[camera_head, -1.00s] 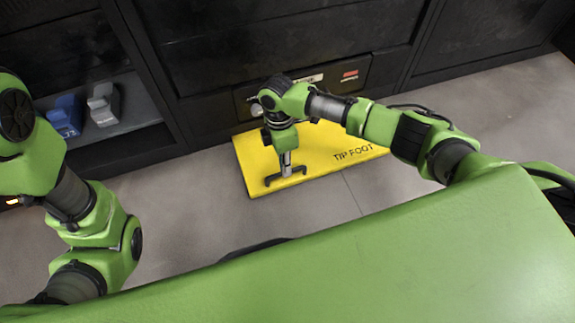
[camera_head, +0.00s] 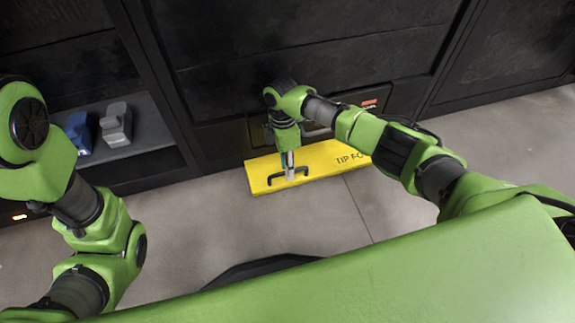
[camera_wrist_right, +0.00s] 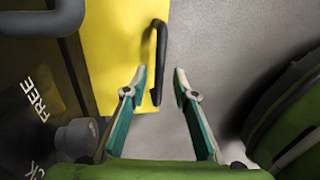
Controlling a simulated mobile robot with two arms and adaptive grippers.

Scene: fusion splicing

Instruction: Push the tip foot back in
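The tip foot is a flat yellow plate (camera_head: 322,162) with dark "TIP FOOT" lettering, partly covered by my arm. It sticks out at floor level from the black cabinet. A black bar handle (camera_head: 273,182) stands on its front part, and the handle (camera_wrist_right: 161,42) also shows in the right wrist view. My right gripper (camera_head: 290,172) points down at the handle. In the right wrist view my right gripper (camera_wrist_right: 160,80) has its fingers apart, one on each side of the handle's near end. Contact with the handle cannot be told. My left gripper is out of view.
The black cabinet (camera_head: 300,55) rises behind the plate. A low shelf at the left holds a blue block (camera_head: 79,132) and a grey block (camera_head: 116,124). The grey floor (camera_head: 200,225) in front of the plate is clear.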

